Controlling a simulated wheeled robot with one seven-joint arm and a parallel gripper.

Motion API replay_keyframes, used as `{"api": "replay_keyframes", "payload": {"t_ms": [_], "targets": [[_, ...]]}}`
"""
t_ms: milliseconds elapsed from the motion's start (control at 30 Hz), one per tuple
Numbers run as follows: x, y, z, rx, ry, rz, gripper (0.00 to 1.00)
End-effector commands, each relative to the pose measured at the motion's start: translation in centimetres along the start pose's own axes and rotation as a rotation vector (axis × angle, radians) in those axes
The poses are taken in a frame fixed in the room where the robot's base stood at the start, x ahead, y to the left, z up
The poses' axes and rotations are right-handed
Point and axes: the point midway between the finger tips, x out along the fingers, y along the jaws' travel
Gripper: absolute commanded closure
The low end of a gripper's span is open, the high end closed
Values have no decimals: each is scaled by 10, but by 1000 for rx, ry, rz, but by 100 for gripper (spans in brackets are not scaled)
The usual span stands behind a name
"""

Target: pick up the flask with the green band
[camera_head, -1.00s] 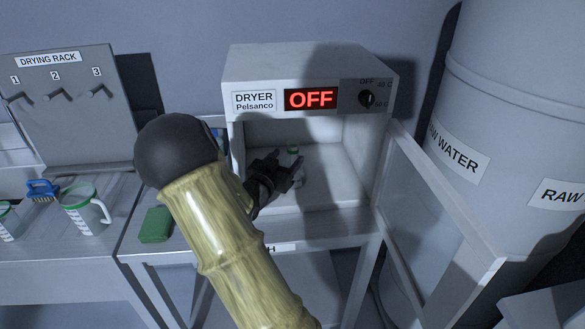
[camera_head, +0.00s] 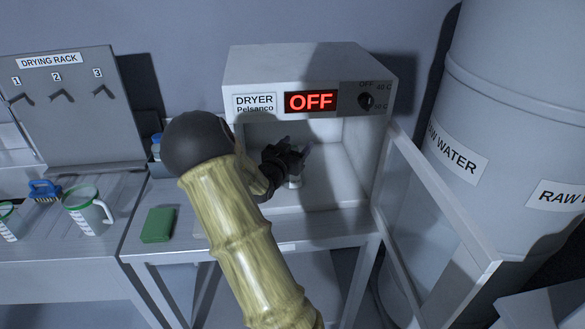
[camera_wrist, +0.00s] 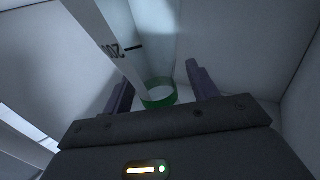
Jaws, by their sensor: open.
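The flask (camera_head: 295,183) stands inside the open dryer; its pale lower part shows below my gripper in the head view, and its upper part is hidden there. In the wrist view its green band (camera_wrist: 160,99) shows as a ring between my fingers. A pale strip marked 200 runs from the upper left down to the band; I cannot tell for sure whether it is the flask's side. My gripper (camera_head: 294,149) is inside the dryer mouth, open, with a finger on each side of the band (camera_wrist: 160,86). I cannot tell whether either finger touches it.
The dryer (camera_head: 300,65) reads OFF. Its glass door (camera_head: 430,215) stands open at the right, beside the raw water tank (camera_head: 510,80). A green block (camera_head: 158,225) lies on the table at left. Green-rimmed jugs (camera_head: 88,211) and a blue brush (camera_head: 44,190) stand under the drying rack.

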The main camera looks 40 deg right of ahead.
Motion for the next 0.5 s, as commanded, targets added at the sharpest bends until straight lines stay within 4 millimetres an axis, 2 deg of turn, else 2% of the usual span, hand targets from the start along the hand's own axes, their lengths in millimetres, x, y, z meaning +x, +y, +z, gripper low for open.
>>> {"api": "replay_keyframes", "payload": {"t_ms": [467,500], "targets": [[0,0,0,0,0,0,41],[0,0,0,0,0,0,47]]}}
